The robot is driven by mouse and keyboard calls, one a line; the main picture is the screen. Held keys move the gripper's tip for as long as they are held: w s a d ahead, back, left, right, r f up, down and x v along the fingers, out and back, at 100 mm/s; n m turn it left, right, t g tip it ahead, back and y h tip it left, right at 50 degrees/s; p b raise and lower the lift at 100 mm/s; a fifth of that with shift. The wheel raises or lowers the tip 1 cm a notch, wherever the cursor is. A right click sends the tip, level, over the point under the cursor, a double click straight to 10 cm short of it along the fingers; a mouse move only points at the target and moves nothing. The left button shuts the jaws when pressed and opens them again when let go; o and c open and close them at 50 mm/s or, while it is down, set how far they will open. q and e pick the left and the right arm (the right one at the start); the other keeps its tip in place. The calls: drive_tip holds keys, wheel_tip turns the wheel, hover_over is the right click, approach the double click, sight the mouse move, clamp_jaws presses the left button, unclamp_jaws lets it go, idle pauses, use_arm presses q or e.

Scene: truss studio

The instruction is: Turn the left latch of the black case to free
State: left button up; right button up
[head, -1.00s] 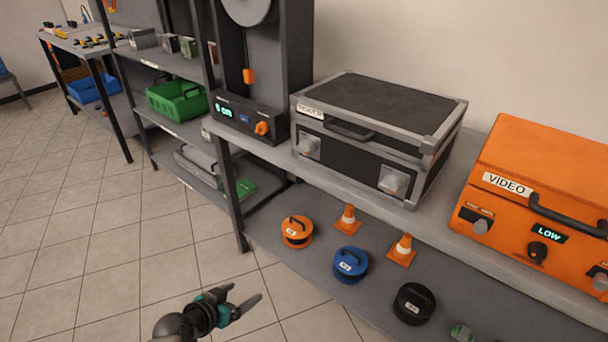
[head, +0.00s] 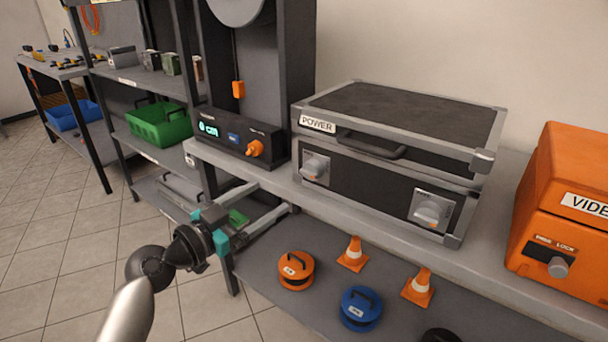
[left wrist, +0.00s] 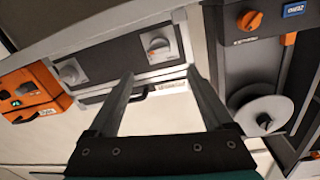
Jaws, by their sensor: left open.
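The black case (head: 390,185), labelled POWER, sits closed on the grey bench top, with silver edges and a front handle (head: 372,147). Its left latch (head: 315,168) is a grey knob on a pale plate at the front left; its right latch (head: 432,210) is similar. My left gripper (head: 272,198) is open and empty, below and left of the left latch and apart from the case. In the left wrist view the case looks upside down; the left latch (left wrist: 158,46) shows beyond and between the open fingers (left wrist: 160,82). My right gripper is not in view.
A black device (head: 240,137) with an orange knob stands left of the case. An orange VIDEO case (head: 560,215) stands to its right. The lower shelf holds reels (head: 296,270) and cones (head: 353,254). The bench edge (head: 270,186) runs close to my left gripper.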

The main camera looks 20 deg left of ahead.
sight(306, 174)
use_arm(q)
drive_tip(key=b+x, duration=0.1)
drive_tip(key=x, duration=1)
drive_tip(key=shift+w+f, duration=0.1)
drive_tip(key=shift+w, duration=0.05)
drive_tip(key=shift+w+d, duration=0.2)
drive_tip(key=shift+w, duration=0.15)
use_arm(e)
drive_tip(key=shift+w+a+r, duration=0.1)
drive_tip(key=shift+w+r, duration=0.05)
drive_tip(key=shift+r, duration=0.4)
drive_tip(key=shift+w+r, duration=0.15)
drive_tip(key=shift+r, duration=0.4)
use_arm(q)
drive_tip(key=shift+c, duration=0.4)
drive_tip(key=c, duration=1.3)
drive_tip(key=shift+o, duration=0.2)
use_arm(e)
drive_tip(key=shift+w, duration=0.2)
